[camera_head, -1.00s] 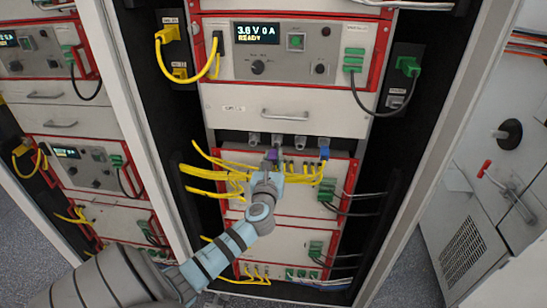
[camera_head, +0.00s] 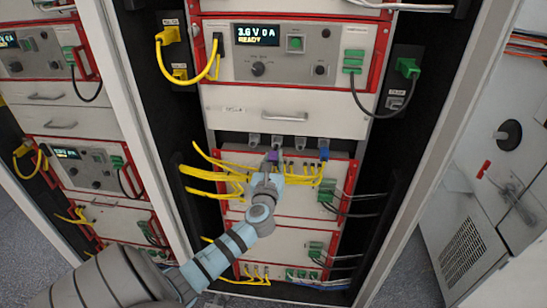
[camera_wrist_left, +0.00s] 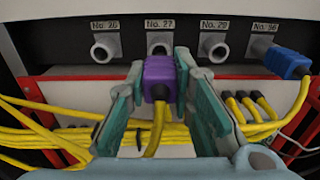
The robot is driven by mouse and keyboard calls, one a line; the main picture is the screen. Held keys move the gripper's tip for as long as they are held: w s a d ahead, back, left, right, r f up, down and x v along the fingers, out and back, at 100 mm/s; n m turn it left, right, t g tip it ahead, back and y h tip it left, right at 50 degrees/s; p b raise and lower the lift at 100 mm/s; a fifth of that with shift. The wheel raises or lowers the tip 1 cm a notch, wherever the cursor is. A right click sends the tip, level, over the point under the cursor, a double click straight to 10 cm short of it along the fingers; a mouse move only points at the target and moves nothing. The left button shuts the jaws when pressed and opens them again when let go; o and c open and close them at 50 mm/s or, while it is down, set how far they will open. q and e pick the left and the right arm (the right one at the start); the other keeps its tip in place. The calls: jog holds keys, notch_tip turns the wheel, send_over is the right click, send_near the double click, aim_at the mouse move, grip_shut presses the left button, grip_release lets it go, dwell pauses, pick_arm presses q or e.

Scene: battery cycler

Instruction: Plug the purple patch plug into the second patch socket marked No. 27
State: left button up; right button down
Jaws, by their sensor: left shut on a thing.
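The purple patch plug (camera_wrist_left: 159,76) is upright between the fingers of my left gripper (camera_wrist_left: 160,84), which is shut on it. It also shows in the head view (camera_head: 273,156), just above the gripper (camera_head: 268,168). A yellow cable (camera_wrist_left: 154,132) runs down from it. The grey round socket marked No. 27 (camera_wrist_left: 160,43) is straight above the plug in the wrist view; a small gap seems to show between them. Part of the plug's sides is hidden by the fingers.
Empty sockets No. 26 (camera_wrist_left: 105,47) and another (camera_wrist_left: 214,47) flank No. 27. A blue plug (camera_wrist_left: 287,62) sits in the rightmost socket. Yellow cables (camera_head: 212,175) crowd around the gripper. A pale drawer front (camera_head: 285,110) is above the sockets.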

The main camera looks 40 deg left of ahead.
aim_at(275, 151)
pick_arm(q)
jog(key=shift+x, duration=0.8)
dwell(0.8)
dwell(0.6)
jog(key=shift+x, duration=1.2)
dwell(0.5)
jog(key=o, duration=0.9)
jog(key=shift+o, duration=0.2)
jog(key=shift+s, duration=0.1)
jog(key=shift+d, duration=0.1)
